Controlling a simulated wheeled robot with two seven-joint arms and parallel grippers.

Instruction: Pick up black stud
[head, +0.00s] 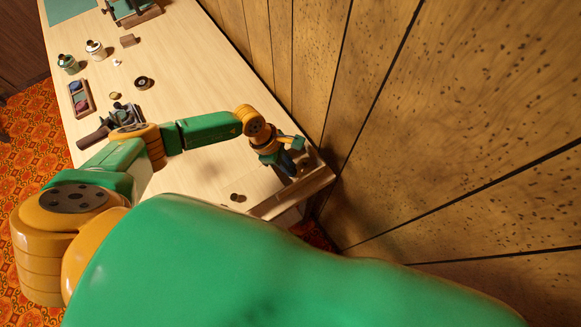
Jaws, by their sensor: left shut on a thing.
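Two small dark, brassy round pieces (237,198) lie on the bare table to the left of the tray. No black stud shows clearly.
The paneled wall (400,120) stands close to the gripper's right. A black ring-shaped piece (143,82), a spool box (79,98), small jars (95,49) and a dark metal tool with a brown handle (93,138) are farther left on the table (190,75).

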